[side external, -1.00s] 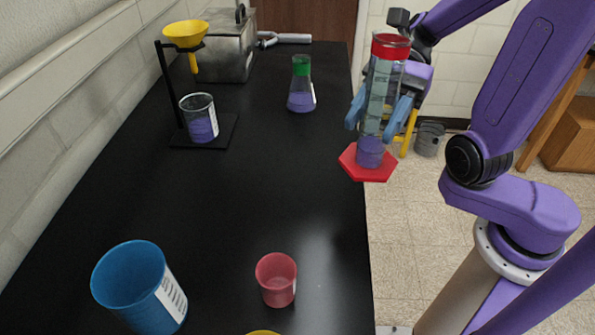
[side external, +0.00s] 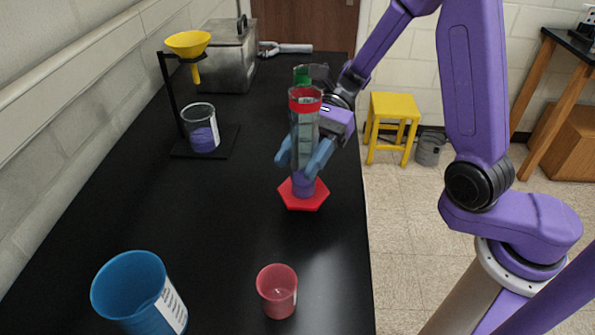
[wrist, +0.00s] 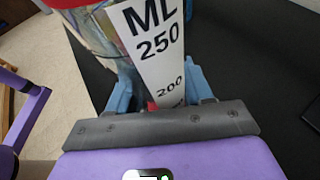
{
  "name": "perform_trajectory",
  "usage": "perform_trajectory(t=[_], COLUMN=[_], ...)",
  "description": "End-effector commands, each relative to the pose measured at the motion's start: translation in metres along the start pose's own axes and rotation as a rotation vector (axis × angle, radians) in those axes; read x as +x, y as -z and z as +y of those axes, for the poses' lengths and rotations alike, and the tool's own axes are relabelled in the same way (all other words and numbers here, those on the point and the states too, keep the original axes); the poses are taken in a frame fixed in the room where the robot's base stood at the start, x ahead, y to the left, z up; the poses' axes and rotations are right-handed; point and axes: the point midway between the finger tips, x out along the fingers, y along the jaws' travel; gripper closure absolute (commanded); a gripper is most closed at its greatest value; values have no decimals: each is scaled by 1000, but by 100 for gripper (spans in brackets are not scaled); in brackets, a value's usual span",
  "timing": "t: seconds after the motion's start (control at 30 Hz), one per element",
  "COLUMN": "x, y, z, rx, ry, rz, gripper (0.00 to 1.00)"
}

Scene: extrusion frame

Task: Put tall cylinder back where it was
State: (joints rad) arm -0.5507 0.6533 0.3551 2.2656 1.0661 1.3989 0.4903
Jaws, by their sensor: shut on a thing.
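The tall cylinder (side external: 305,128) is a clear graduated cylinder with a red band near its top, purple liquid low inside and a red hexagonal base (side external: 303,199). It looks upright over the black table's right part. My gripper (side external: 305,158) has its blue fingers shut around its lower middle. I cannot tell whether the base touches the table. In the wrist view the cylinder's white scale (wrist: 155,50), marked ML, 250 and 200, fills the space between the fingers. The cylinder and gripper hide most of the green-necked flask (side external: 302,75) behind.
A pink cup (side external: 277,292) and a blue beaker (side external: 140,295) stand in front. A stand with a yellow funnel (side external: 187,44) and a beaker of purple liquid (side external: 202,135) is at the left. A metal box (side external: 228,60) stands at the back. The table's middle (side external: 190,210) is clear.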

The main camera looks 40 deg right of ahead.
Motion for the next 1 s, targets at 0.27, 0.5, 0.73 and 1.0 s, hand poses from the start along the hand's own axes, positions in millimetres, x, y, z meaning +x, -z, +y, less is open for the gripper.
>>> perform_trajectory(t=[0.27, 0.5, 0.73, 1.0], x=[10, 16, 16, 18], y=[18, 34, 34, 38], z=[-6, -6, -6, -6], rx=[7, 3, 1, 0], ry=[-1, 1, 1, 1], rz=[-2, -1, 0, 0], gripper=[84, 84, 84, 27])
